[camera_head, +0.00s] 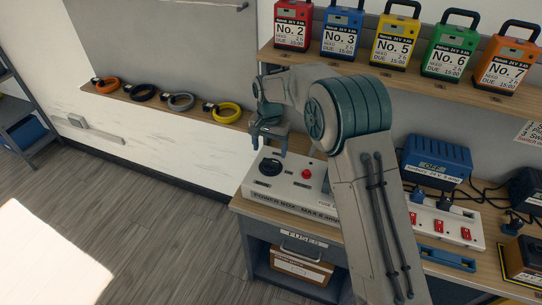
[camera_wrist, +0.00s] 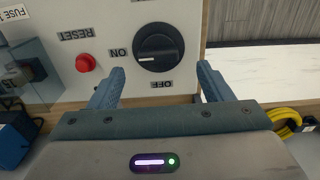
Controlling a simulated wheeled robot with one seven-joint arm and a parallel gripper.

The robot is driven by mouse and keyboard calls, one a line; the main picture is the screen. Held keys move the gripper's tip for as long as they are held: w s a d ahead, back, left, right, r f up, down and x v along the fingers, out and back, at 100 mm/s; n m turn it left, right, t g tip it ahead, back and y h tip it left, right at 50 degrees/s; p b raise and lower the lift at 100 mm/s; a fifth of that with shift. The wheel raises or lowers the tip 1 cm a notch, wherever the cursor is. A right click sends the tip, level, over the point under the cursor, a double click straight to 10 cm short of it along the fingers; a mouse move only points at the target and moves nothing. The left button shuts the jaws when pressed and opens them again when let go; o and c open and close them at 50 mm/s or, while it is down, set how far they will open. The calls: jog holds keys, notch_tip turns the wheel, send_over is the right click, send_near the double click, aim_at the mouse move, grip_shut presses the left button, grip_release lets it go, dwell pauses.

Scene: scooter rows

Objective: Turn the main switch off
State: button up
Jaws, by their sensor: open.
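The main switch is a round black knob (camera_wrist: 158,47) on the white top of the power box (camera_head: 290,184). The knob also shows in the head view (camera_head: 270,167). Its white mark lies toward the left in the wrist view, on the side of the ON label (camera_wrist: 119,53). The OFF label (camera_wrist: 161,85) is at the knob's lower edge in that view. My gripper (camera_wrist: 161,70) is open and empty, with one finger to each side of the knob's lower part in the picture. In the head view my gripper (camera_head: 268,138) hangs above the knob, apart from it.
A red reset button (camera_wrist: 85,63) sits beside the knob. A clear-covered fuse part (camera_wrist: 29,57) is farther left. A power strip (camera_head: 445,222) and a blue charger (camera_head: 436,161) stand right of my arm. Numbered battery packs (camera_head: 395,40) line the shelf above.

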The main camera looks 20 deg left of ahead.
aim_at(270, 160)
jog(key=shift+w+d+f+p, duration=0.1)
jog(key=shift+f+p, duration=0.3)
jog(key=shift+f, duration=2.3)
jog(key=c, duration=1)
